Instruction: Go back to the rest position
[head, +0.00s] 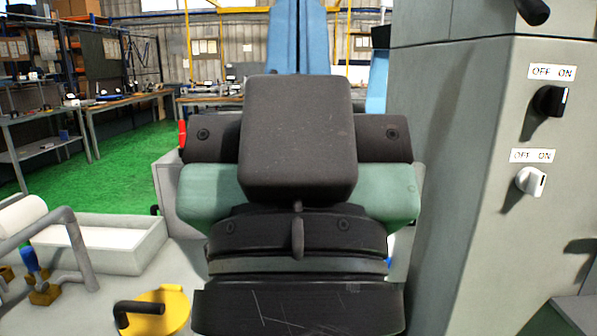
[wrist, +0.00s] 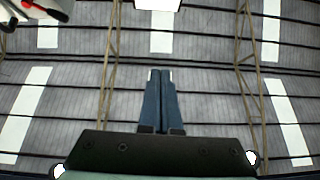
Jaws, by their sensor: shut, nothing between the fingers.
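My gripper (head: 297,12) shows in the head view as two blue fingers pointing up, beyond my dark wrist and green-grey arm parts. In the wrist view my gripper (wrist: 160,76) has its two blue fingers together, with nothing between them. Behind them is the ceiling with its light panels and beams, so the fingers point upward. My arm is folded up close in front of the head camera and hides the middle of the machine.
A grey machine cabinet (head: 460,190) with a black knob (head: 550,101) and a white knob (head: 531,181) stands close on the right. At left are a pale tray (head: 135,252), a grey pipe (head: 78,252) and a yellow disc (head: 172,308). Workbenches stand beyond the green floor (head: 120,170).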

